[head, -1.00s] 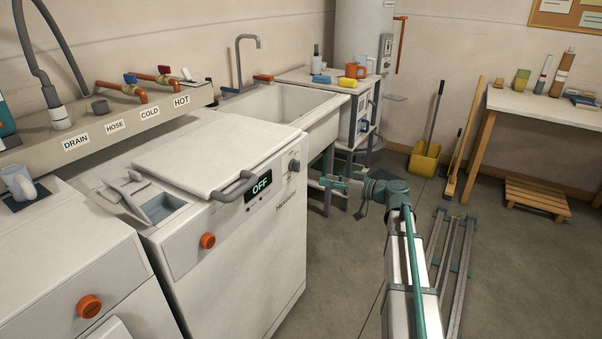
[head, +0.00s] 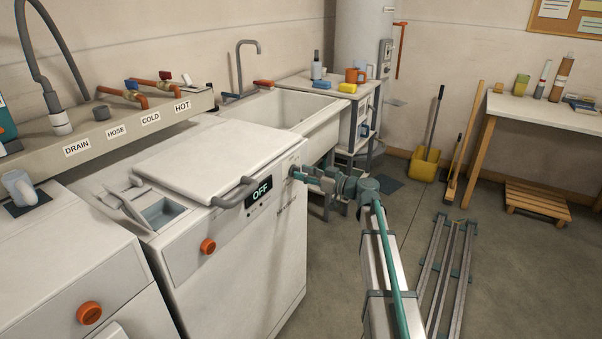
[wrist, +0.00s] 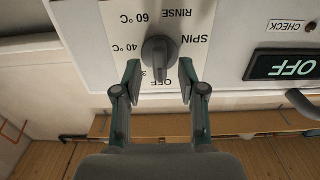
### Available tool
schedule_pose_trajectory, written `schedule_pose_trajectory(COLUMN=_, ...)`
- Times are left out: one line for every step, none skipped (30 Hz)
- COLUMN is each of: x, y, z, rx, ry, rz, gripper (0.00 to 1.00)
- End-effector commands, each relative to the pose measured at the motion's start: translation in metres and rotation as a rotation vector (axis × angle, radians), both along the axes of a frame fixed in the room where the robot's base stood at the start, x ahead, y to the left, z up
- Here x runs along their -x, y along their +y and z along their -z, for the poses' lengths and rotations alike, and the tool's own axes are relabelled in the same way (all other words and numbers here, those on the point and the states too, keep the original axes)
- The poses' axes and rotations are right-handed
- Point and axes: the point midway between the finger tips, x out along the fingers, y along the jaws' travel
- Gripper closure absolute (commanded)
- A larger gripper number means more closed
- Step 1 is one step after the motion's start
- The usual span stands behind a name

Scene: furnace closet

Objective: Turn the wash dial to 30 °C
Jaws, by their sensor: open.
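The wash dial (wrist: 160,52) is a dark grey knob on the white washer's front panel, between my fingers in the wrist view. Its grip bar points down in that view, toward the OFF label. The labels appear upside down: 40 °C and 60 °C on the left, RINSE and SPIN on the right; the 30 °C label is mostly hidden by a finger. My gripper (wrist: 160,78) is open, a finger on each side of the dial, with gaps visible. In the head view my gripper (head: 293,173) reaches the panel's right end and covers the dial.
The display (head: 259,190) reads OFF. A grey lid handle (head: 235,193) juts out left of it, and an orange knob (head: 208,246) sits further left. The sink (head: 290,112) and a small side table (head: 350,90) stand behind.

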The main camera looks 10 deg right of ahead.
Motion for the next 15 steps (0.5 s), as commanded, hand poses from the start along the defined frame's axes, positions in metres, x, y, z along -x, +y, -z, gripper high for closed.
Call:
schedule_pose_trajectory(x=-0.0044, y=0.0039, z=0.0, rx=0.0, ry=0.0, rz=-0.001, gripper=0.59)
schedule_pose_trajectory(x=-0.0058, y=0.0057, z=0.0, rx=0.0, ry=0.0, rz=0.0, gripper=0.59)
schedule_pose_trajectory(x=-0.0074, y=0.0078, z=0.0, rx=0.0, ry=0.0, rz=0.0, gripper=0.59)
schedule_pose_trajectory(x=-0.0083, y=0.0089, z=0.0, rx=0.0, ry=0.0, rz=0.0, gripper=0.59)
schedule_pose_trajectory(x=-0.0089, y=0.01, z=0.0, rx=0.0, ry=0.0, rz=0.0, gripper=0.59)
schedule_pose_trajectory(x=-0.0095, y=0.0108, z=0.0001, rx=0.0, ry=0.0, rz=0.0, gripper=0.59)
schedule_pose_trajectory(x=-0.0098, y=0.0112, z=0.0001, rx=0.0, ry=0.0, rz=0.0, gripper=0.59)
schedule_pose_trajectory(x=-0.01, y=0.0115, z=0.0001, rx=0.0, ry=0.0, rz=0.001, gripper=0.59)
schedule_pose_trajectory(x=-0.01, y=0.0116, z=0.0001, rx=0.0, ry=0.0, rz=0.001, gripper=0.59)
schedule_pose_trajectory(x=-0.01, y=0.0116, z=0.0001, rx=0.0, ry=0.0, rz=0.001, gripper=0.59)
schedule_pose_trajectory(x=-0.0099, y=0.0115, z=0.0001, rx=0.0, ry=0.0, rz=0.001, gripper=0.59)
schedule_pose_trajectory(x=-0.0098, y=0.0115, z=0.0001, rx=0.0, ry=0.0, rz=0.001, gripper=0.59)
schedule_pose_trajectory(x=-0.0098, y=0.0115, z=0.0001, rx=0.0, ry=0.0, rz=0.001, gripper=0.59)
schedule_pose_trajectory(x=-0.0098, y=0.0115, z=0.0001, rx=0.0, ry=0.0, rz=0.001, gripper=0.59)
schedule_pose_trajectory(x=-0.0098, y=0.0114, z=0.0001, rx=0.0, ry=0.0, rz=0.001, gripper=0.63)
